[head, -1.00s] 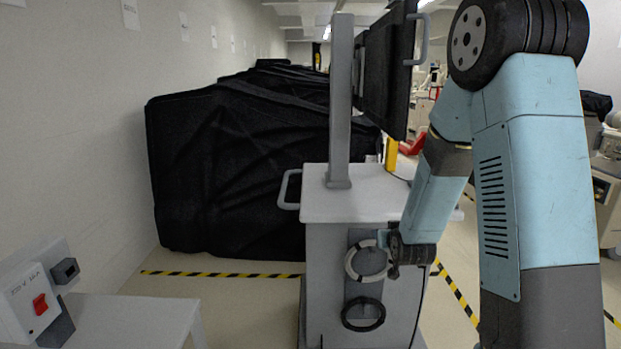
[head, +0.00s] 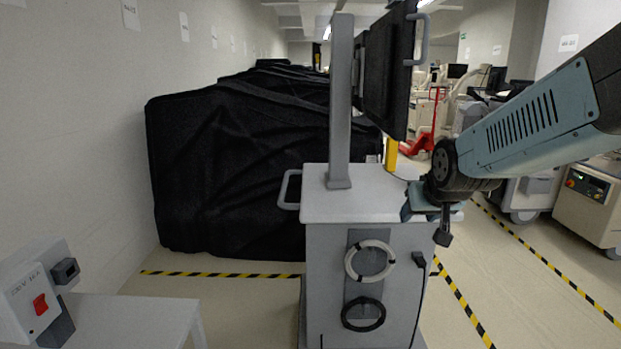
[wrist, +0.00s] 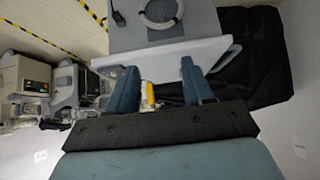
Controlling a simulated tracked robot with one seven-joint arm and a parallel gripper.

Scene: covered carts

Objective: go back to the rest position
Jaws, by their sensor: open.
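My gripper (wrist: 158,88) shows in the wrist view with its two blue fingers spread apart and nothing between them. In the head view my gripper (head: 424,208) is at the right edge of the grey cart (head: 375,205), in front of its top as seen here. I cannot tell whether it touches the cart. My blue arm reaches in from the right edge of the head view. The cart's front carries a white cable coil (head: 350,262) and a black cable coil (head: 346,318) below it.
The cart has a post (head: 340,100) with a dark monitor (head: 388,75) and a side handle (head: 287,190). Black-covered carts (head: 230,170) line the left wall. A white table (head: 135,315) with a red-switch box (head: 38,300) stands front left.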

